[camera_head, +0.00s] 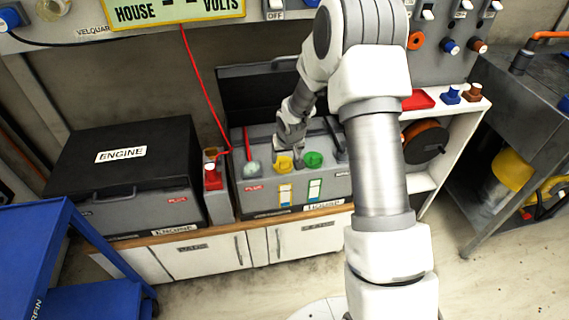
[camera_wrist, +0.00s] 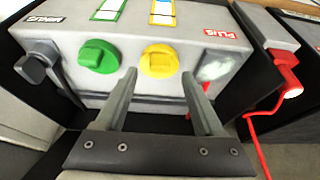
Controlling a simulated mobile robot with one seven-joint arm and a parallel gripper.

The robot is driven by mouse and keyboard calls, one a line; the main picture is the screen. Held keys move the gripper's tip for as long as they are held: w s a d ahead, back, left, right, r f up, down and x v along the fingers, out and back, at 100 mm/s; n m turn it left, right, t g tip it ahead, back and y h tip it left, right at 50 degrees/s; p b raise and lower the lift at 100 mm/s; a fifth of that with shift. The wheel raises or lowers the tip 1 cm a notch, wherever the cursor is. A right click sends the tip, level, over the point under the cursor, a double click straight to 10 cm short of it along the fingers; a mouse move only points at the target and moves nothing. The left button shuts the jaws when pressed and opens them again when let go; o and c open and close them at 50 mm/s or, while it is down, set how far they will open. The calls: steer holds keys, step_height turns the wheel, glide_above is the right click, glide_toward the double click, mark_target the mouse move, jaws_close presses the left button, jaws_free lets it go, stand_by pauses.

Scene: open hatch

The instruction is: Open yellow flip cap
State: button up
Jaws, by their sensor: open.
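The yellow flip cap (camera_wrist: 159,61) is on the top of a grey battery box (camera_wrist: 130,22), between the fingers' lines in the wrist view and a little beyond their tips. It looks closed, lying against the surface. In the head view the yellow cap (camera_head: 284,163) sits just below my gripper (camera_head: 291,140). In the wrist view my gripper (camera_wrist: 158,72) is open and empty, with its two fingers spread to either side of the cap. I cannot tell whether a finger touches it.
A green cap (camera_wrist: 98,56) sits beside the yellow one. A black clamp (camera_wrist: 36,68) is at the minus end, a red connector (camera_wrist: 287,72) with a cable near the plus end. A raised black lid (camera_head: 262,92) stands behind. A closed engine box (camera_head: 122,155) is at left.

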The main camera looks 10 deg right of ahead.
mark_target(284, 162)
steer(key=shift+x, duration=1.95)
steer(key=shift+c, duration=0.3)
jaws_close()
